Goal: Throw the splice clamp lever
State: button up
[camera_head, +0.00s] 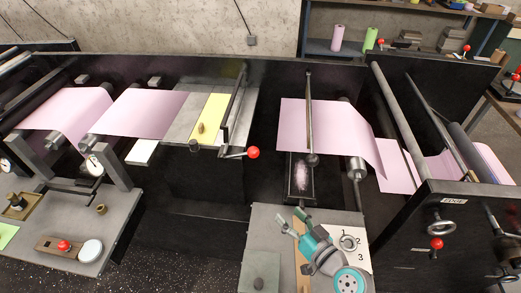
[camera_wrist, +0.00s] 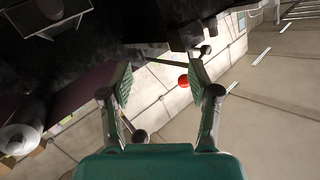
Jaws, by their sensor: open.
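The splice table (camera_head: 180,120) carries pink web on its left, a yellow sheet (camera_head: 208,118) on its right and a dark clamp bar (camera_head: 235,97) across its right side. A lever with a red ball knob (camera_head: 253,152) sticks out to the right from the bar's near end. My gripper (camera_head: 292,218) is open and empty, below and right of that knob and apart from it. In the wrist view a red ball (camera_wrist: 183,81) shows beyond the open fingers (camera_wrist: 160,75), right of the middle between them.
A grey bench top with a numbered white card (camera_head: 352,243) lies beside my arm. A dark tray (camera_head: 300,178) stands just beyond my gripper. Another red knob (camera_head: 437,244) is on the right machine panel. A roller (camera_head: 355,168) and pink web stand right of the lever.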

aim_at(258, 155)
jog(key=w+a+r+n+g+y, duration=0.25)
jog(key=w+r+n+y, duration=0.25)
jog(key=w+r, duration=0.45)
jog(key=x, duration=0.3)
jog(key=s+r+x, duration=0.1)
jog(key=x, duration=0.2)
jog(key=a+x, duration=0.1)
jog(key=x, duration=0.3)
jog(key=shift+s+a+r, duration=0.1)
jog(key=shift+s+r, duration=0.05)
jog(key=shift+r, duration=0.2)
grip_shut()
